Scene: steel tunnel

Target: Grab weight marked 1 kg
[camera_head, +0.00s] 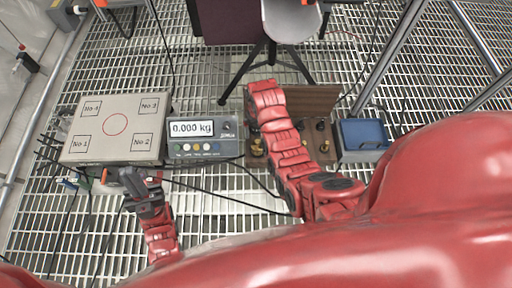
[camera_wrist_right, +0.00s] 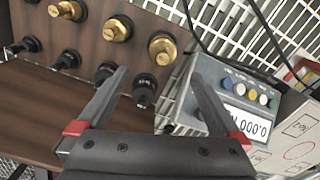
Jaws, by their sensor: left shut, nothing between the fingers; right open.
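Brass weights (camera_wrist_right: 162,48) and black weights (camera_wrist_right: 145,92) stand in rows in a wooden box (camera_wrist_right: 40,95); no 1 kg marking is readable. My right gripper (camera_wrist_right: 160,75) is open and empty, above the end of the rows, with a black weight showing between its fingers. In the head view my right arm covers part of the box (camera_head: 312,97), and the right gripper is hidden behind it. Brass weights (camera_head: 257,146) show left of the arm. My left gripper (camera_head: 128,178) is shut and empty at the near edge of the scale platform.
The scale platform (camera_head: 115,105) is bare, with a red circle and corner labels. Its display (camera_head: 192,128) reads 0.000 kg. A blue case (camera_head: 362,134) stands right of the box. A tripod stool (camera_head: 268,52) stands behind. Cables cross the grated floor.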

